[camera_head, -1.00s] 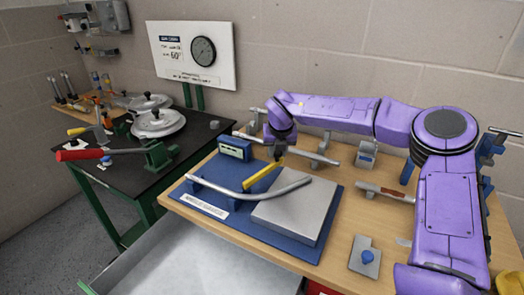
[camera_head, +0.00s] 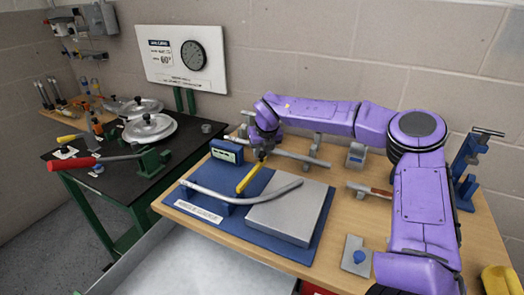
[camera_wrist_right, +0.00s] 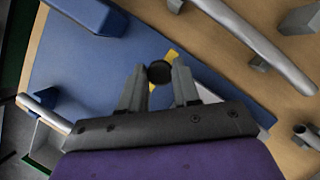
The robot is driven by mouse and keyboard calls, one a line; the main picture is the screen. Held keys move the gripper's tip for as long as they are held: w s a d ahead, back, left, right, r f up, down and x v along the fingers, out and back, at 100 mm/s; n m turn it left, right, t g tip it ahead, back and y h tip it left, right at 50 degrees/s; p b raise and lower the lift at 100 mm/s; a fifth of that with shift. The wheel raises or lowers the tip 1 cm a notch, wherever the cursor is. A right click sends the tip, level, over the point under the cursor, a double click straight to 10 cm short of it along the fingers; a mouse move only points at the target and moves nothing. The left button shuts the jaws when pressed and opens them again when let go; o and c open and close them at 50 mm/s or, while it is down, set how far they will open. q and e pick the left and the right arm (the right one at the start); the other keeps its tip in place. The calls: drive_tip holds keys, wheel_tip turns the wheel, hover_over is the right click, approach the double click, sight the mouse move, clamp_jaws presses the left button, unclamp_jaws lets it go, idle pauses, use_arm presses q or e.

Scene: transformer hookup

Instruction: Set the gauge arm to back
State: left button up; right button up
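The gauge arm (camera_head: 249,179) is a yellow bar lying over the blue base plate (camera_head: 318,225). It slants from near the bent grey tube toward the back right. In the right wrist view a short yellow piece (camera_wrist_right: 171,55) of it shows beside a dark round knob (camera_wrist_right: 159,72). My right gripper (camera_head: 261,154) is at the bar's far end. In the wrist view its two fingers (camera_wrist_right: 158,82) stand on either side of the knob, which fills the gap between them. My left gripper is out of view.
A small box with a display (camera_head: 226,151) stands at the left back. Behind are a grey rod (camera_head: 288,157) and a wall sign with a dial (camera_head: 194,55).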

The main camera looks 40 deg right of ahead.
drive_tip(key=o, duration=0.4)
drive_tip(key=shift+c, duration=0.2)
drive_tip(key=b+v, duration=0.1)
drive_tip(key=v, duration=0.9)
drive_tip(key=shift+s+r+b, duration=0.2)
drive_tip(key=shift+r+b, duration=0.05)
drive_tip(key=shift+b, duration=0.05)
